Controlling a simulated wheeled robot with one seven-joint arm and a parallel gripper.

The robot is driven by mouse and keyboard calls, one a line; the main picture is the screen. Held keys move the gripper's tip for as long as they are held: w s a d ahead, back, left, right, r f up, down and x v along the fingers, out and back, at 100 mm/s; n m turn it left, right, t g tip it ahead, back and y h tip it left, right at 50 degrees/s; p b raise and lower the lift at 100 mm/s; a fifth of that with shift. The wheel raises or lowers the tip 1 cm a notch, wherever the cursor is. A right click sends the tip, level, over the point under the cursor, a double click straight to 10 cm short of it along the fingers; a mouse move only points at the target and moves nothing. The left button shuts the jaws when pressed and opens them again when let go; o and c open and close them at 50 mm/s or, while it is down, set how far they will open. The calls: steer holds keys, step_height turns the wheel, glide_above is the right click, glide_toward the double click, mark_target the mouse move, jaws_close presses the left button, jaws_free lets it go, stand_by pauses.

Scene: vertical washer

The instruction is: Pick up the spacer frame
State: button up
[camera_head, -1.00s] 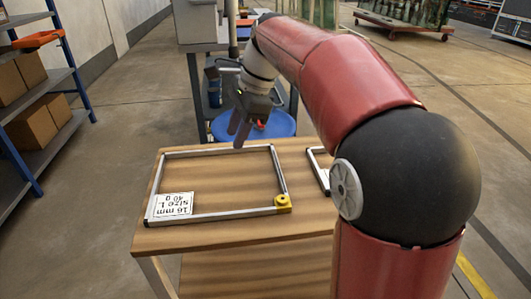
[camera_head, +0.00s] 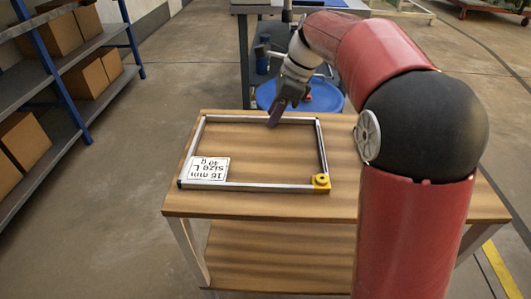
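The spacer frame (camera_head: 252,187) is a thin grey rectangular frame lying flat on a wooden table (camera_head: 262,206). It has a white label (camera_head: 208,169) reading "16 mm Size L" at its near left corner and a yellow block (camera_head: 320,182) at its near right corner.
A blue round container (camera_head: 268,95) stands behind the table, in front of a grey workbench (camera_head: 243,50). Shelves with cardboard boxes (camera_head: 88,78) stand at the left. My red arm covers the table's right part.

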steer(key=shift+c, duration=0.3)
jaws_close()
steer(key=shift+r, duration=0.2)
